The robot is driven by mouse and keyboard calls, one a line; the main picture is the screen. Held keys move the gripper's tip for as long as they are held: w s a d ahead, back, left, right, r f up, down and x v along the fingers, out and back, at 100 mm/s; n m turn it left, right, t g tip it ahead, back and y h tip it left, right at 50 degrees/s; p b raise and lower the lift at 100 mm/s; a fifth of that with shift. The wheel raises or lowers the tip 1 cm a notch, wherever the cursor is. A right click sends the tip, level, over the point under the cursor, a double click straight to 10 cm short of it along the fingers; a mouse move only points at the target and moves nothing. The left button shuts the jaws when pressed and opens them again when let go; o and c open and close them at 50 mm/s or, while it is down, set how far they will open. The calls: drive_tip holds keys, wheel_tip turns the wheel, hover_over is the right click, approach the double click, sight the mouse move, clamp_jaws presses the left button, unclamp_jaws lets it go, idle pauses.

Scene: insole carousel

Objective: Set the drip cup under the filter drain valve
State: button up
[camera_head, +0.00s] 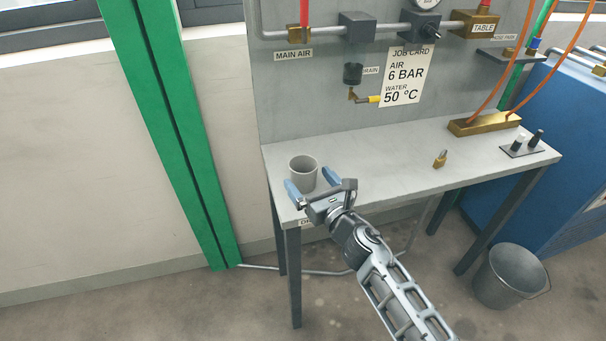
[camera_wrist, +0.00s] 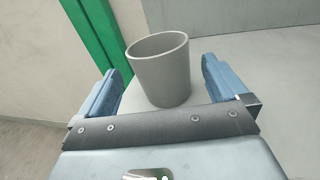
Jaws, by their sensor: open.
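The drip cup (camera_head: 303,172) is a grey, open-topped cup standing upright near the left end of the shelf (camera_head: 365,180). My gripper (camera_head: 310,181) is open at the cup, with one blue finger on each side of it. In the wrist view the cup (camera_wrist: 163,68) stands between the spread blue fingers of my gripper (camera_wrist: 160,82), with a gap visible on each side. The filter drain valve (camera_head: 352,96) is a small brass fitting below a dark filter bowl on the panel, beside a DRAIN label. It has a yellow handle and sits above and right of the cup.
A small brass fitting (camera_head: 440,159) and a dark plate with pegs (camera_head: 527,146) sit on the shelf to the right. A brass manifold (camera_head: 484,124) with orange hoses is behind them. The shelf's middle is clear. A grey bucket (camera_head: 511,277) stands on the floor.

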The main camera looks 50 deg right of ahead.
sight(297, 164)
drive_tip(key=x, duration=0.4)
drive_tip(key=shift+w+d, duration=0.1)
drive_tip(key=shift+d, duration=0.05)
drive_tip(key=c, duration=1.1)
drive_tip(key=shift+r, duration=0.1)
